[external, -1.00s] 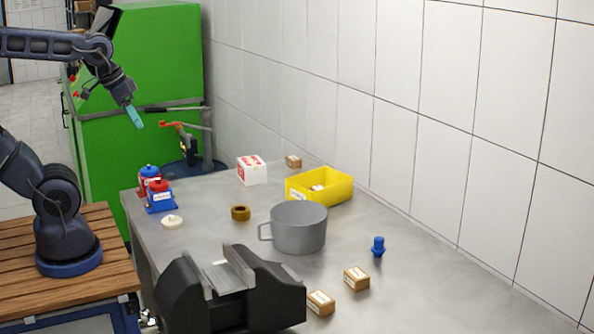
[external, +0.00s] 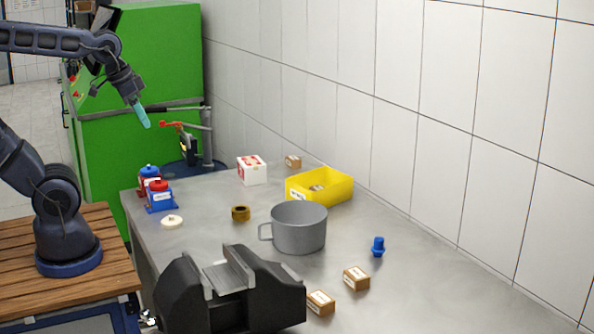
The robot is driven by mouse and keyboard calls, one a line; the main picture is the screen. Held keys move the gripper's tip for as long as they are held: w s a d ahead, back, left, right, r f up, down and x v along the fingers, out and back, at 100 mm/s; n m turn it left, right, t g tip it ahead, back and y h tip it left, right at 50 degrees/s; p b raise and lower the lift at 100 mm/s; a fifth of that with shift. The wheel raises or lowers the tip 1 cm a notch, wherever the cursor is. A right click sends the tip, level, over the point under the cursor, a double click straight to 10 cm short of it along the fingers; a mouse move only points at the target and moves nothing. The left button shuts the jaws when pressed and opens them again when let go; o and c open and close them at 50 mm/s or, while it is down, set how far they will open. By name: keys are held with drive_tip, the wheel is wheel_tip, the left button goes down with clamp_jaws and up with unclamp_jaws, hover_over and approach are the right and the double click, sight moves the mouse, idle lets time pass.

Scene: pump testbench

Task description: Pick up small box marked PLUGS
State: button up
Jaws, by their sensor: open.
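Several small brown boxes with white labels are in view, and their print is too small to read, so I cannot tell which one says PLUGS. One box (external: 320,303) sits beside the vise at the front, and a second box (external: 356,278) is just right of it. A third box (external: 293,161) stands at the back near the wall. My gripper (external: 146,121) is high at the upper left, in front of the green cabinet, with teal fingers pointing down. It is open and empty, far from all the boxes.
The grey table (external: 430,290) holds a black vise (external: 230,290), a grey pot (external: 299,230), a yellow bin (external: 325,190), a white-red box (external: 252,170), a blue plug-like part (external: 378,246), a brown ring (external: 240,213) and red-blue containers (external: 160,197). The tiled wall bounds the right side.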

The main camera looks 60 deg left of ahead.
drive_tip(key=w+d+m, duration=0.5)
drive_tip(key=w+d, duration=0.5)
drive_tip(key=w, duration=0.2)
drive_tip(key=m+g+h, duration=0.4)
drive_tip(key=m+h, duration=0.1)
drive_tip(key=m, duration=0.6)
approach(320, 297)
drive_tip(key=shift+y, duration=0.3)
drive_tip(key=x, duration=0.4)
drive_tip(key=shift+w+d+f, duration=0.1)
drive_tip(key=shift+w+d, duration=0.1)
drive_tip(key=shift+w, duration=0.15)
drive_tip(key=shift+s+x, duration=0.15)
drive_tip(key=shift+x, duration=1.2)
drive_tip(key=shift+s+x, duration=0.2)
drive_tip(key=shift+x, duration=1.15)
drive_tip(key=c, duration=1.1)
drive_tip(key=shift+d, duration=0.1)
